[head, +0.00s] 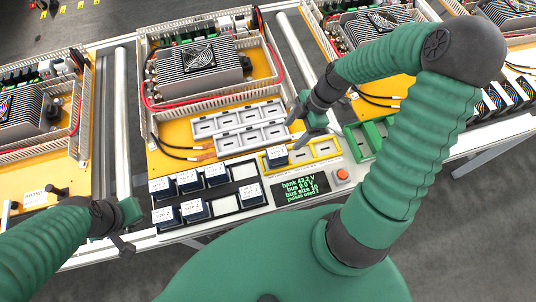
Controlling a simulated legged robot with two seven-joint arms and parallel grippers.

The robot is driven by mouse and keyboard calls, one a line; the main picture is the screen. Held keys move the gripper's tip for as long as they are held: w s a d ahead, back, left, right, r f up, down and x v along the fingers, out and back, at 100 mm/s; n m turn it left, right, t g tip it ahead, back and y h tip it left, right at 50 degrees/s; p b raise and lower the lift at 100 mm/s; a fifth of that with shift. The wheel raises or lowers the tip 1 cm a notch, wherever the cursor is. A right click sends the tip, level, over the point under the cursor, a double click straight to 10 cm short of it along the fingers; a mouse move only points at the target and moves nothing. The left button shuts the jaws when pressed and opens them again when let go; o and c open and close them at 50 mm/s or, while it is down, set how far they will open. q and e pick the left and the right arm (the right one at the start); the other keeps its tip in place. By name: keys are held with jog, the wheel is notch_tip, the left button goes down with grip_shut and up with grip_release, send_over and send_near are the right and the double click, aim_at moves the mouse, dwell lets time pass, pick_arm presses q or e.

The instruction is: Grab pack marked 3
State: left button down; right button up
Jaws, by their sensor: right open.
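Several dark packs with white labelled tops sit in a black and white rack (224,205) at the front of the bench. Among them are a back-left pack (162,187), a back-middle pack (188,181) and a front pack (194,211). One more pack (276,156) sits in the left slot of a yellow tray (326,148). The labels are too small for me to tell which pack is marked 3. My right gripper (304,123) is open and empty, just above and right of the pack in the yellow tray. My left gripper (124,228) is left of the rack, apart from the packs.
A grey tray with empty slots (238,125) lies behind the yellow tray. A green tray (366,138) stands to its right. A display (300,188) and a red button (342,174) are in front. A finned unit (200,62) stands behind.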

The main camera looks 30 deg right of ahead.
aim_at(280, 149)
jog(key=x, duration=1.4)
jog(key=shift+s, duration=0.35)
jog(key=shift+w+f, duration=0.1)
jog(key=shift+f, duration=0.1)
grip_shut()
